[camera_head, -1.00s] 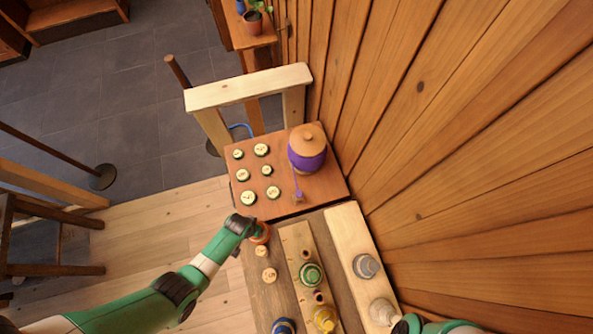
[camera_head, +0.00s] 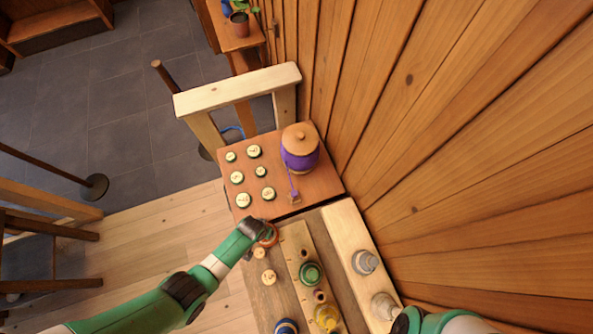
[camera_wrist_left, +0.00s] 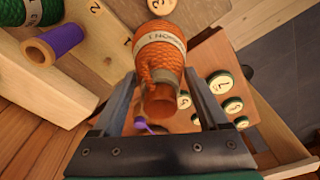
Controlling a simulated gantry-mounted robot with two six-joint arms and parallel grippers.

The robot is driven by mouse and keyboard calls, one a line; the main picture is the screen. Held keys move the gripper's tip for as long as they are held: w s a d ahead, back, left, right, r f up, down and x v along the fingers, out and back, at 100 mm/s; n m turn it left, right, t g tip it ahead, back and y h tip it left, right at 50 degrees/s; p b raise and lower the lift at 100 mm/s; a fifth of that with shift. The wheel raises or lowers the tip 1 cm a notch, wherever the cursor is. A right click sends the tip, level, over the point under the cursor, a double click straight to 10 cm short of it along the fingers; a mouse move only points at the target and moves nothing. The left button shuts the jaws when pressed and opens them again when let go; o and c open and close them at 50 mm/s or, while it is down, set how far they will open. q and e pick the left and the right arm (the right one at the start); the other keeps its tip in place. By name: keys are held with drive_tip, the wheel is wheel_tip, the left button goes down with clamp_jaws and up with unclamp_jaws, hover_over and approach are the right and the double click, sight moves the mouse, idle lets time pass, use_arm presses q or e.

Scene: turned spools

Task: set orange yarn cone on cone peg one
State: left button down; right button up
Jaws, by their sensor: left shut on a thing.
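The orange yarn cone (camera_wrist_left: 160,65) is held between the fingers of my left gripper (camera_wrist_left: 163,95), which is shut on it. A pale label wraps the cone. In the head view the orange yarn cone (camera_head: 268,235) shows as a small ring at the end of my left arm, near the far end of the dark board; the gripper (camera_head: 260,233) partly covers it. Which spot is cone peg one I cannot tell. The fingers of my right gripper are out of view; only part of that arm shows at the bottom right.
The middle light board (camera_head: 292,237) carries a green cone (camera_head: 312,274) and a yellow cone (camera_head: 326,317). Grey cones (camera_head: 365,262) stand on the right board. A blue cone (camera_head: 285,327) is at the bottom. Beyond, a table holds numbered discs (camera_head: 237,177) and a purple jar (camera_head: 300,150).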

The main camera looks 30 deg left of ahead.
use_arm(q)
drive_tip(key=w+d+b, duration=0.3)
drive_tip(key=w+d, duration=0.3)
drive_tip(key=d, duration=0.4)
idle(1.8)
drive_tip(key=shift+w+d, duration=0.1)
drive_tip(key=shift+f+b, duration=0.95)
drive_tip(key=shift+b, duration=0.2)
drive_tip(key=shift+f+b, duration=0.6)
idle(0.4)
drive_tip(key=shift+c, duration=0.9)
unclamp_jaws()
